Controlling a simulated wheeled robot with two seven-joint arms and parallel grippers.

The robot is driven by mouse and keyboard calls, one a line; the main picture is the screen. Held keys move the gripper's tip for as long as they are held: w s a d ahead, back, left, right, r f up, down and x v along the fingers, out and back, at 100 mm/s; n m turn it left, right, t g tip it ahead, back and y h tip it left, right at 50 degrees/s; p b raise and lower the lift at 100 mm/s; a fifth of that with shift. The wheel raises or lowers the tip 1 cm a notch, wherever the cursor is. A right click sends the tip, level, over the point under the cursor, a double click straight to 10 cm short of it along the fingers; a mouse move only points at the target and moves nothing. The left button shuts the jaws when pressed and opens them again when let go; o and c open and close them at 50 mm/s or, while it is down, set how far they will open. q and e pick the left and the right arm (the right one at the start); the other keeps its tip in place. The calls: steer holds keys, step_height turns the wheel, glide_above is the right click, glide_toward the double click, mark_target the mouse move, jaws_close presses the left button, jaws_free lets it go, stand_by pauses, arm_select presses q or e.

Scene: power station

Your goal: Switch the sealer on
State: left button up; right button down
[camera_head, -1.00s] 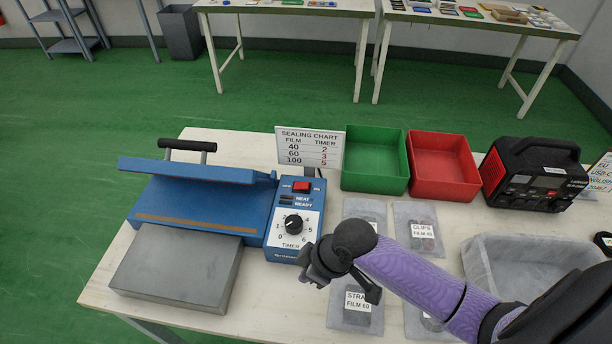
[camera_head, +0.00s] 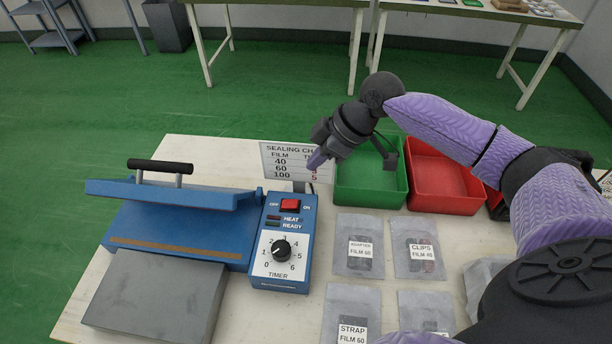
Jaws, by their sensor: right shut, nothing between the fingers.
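The blue sealer (camera_head: 180,221) stands on the table at the left, with its black-handled upper arm (camera_head: 160,192) raised. Its control box (camera_head: 303,236) carries a red rocker switch (camera_head: 290,205) between the OFF and ON labels. I cannot tell which side is pressed. HEAT and READY labels and a TIMER dial (camera_head: 281,251) are below it. My right gripper (camera_head: 315,160) is shut and empty. It appears up and to the right of the switch, in front of the sealing chart (camera_head: 281,157), and covers part of it. My left gripper is not in view.
A green bin (camera_head: 368,201) and a red bin (camera_head: 450,204) stand right of the chart. Labelled bags, such as the adapter bag (camera_head: 360,268) and the clips bag (camera_head: 421,270), lie right of the control box. A grey plate (camera_head: 155,300) is in front of the sealer.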

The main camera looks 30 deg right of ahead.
steer(key=b, duration=0.3)
glide_above(290, 203)
steer(key=f, duration=0.8)
steer(key=shift+s+d+f, duration=0.1)
steer(key=shift+s+d, duration=0.15)
steer(key=shift+s+d+f, duration=0.1)
steer(key=shift+d+f, duration=0.05)
steer(key=shift+f, duration=0.45)
steer(key=shift+s+d+f, duration=0.1)
steer(key=shift+d+f, duration=0.05)
steer(key=shift+f, duration=0.4)
steer(key=shift+d+f+b, duration=0.1)
steer(key=shift+f+b, duration=0.2)
steer(key=shift+f, duration=0.1)
steer(key=shift+s, duration=0.1)
steer(key=shift+s+d+f+t+y+b, duration=0.1)
steer(key=shift+f+t+y+b, duration=0.25)
steer(key=shift+b, duration=0.2)
steer(key=shift+f, duration=0.1)
steer(key=shift+w+a+r, duration=0.45)
steer(key=shift+a, duration=0.15)
